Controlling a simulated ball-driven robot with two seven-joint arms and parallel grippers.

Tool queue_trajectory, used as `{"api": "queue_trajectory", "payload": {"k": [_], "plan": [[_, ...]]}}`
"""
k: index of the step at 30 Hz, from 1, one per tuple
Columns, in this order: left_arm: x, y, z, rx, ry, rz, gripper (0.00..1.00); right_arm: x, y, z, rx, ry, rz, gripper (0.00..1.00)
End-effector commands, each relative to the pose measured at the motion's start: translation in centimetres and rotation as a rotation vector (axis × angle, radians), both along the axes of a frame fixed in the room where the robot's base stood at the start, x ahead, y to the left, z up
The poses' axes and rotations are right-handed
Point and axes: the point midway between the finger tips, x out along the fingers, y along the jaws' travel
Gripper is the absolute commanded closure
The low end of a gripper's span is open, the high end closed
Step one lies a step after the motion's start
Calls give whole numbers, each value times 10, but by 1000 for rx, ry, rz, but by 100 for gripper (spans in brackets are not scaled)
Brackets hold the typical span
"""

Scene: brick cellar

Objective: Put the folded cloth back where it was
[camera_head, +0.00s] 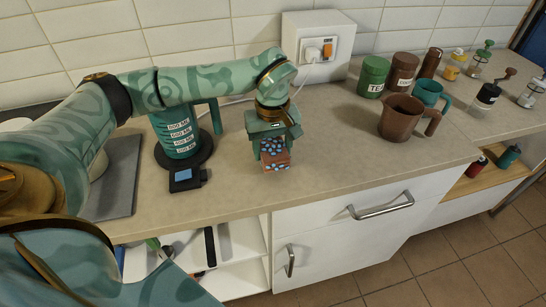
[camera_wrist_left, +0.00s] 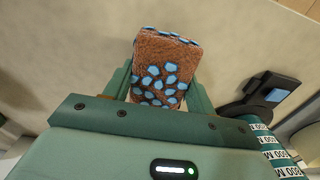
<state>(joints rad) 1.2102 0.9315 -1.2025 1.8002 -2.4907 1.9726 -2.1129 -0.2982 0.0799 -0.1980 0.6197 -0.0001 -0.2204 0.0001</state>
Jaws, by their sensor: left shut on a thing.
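The folded cloth (camera_head: 276,160) is brown with light blue spots. My left gripper (camera_head: 273,146) is shut on it near the middle of the counter, in front of the wall socket. The cloth also shows in the left wrist view (camera_wrist_left: 163,70), upright between the two green fingers of the left gripper (camera_wrist_left: 158,92). Its upper part is hidden by the gripper in the head view. I cannot tell whether its lower edge touches the counter. My right gripper is in neither view.
A green kettle (camera_head: 178,135) on its dark base stands left of the cloth. The counter (camera_head: 335,150) between cloth and mugs is clear. A grey board (camera_head: 118,180) lies far left.

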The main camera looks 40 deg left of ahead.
Motion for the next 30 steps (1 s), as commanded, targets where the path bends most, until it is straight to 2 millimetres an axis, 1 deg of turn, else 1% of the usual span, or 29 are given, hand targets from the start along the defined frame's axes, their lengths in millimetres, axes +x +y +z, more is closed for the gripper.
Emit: {"api": "queue_trajectory", "payload": {"k": [1, 3, 4, 11, 15, 16, 17, 18, 26, 28, 30], "plan": [[-2, -1, -15, -1, 9, -1, 62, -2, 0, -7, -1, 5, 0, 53], [-2, -1, -27, -1, 8, -1, 62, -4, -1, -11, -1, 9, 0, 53], [-2, -1, -29, -1, 8, -1, 62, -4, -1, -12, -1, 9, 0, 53], [-2, 0, -27, 1, 2, -1, 62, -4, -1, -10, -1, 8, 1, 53], [-2, 0, -30, 0, 4, -1, 62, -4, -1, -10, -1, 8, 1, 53], [-2, 0, -30, 0, 3, -1, 36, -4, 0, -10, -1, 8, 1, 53], [-2, 0, -30, 0, 3, -1, 28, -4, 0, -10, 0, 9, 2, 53], [-2, 0, -30, 0, 3, -1, 22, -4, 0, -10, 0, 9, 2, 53], [-2, 0, -29, 1, 2, -1, 22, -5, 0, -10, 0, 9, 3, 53], [-2, 0, -25, 1, 1, -1, 22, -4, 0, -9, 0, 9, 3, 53], [-1, 0, -15, 0, -1, -1, 22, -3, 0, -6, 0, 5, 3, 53]]}}
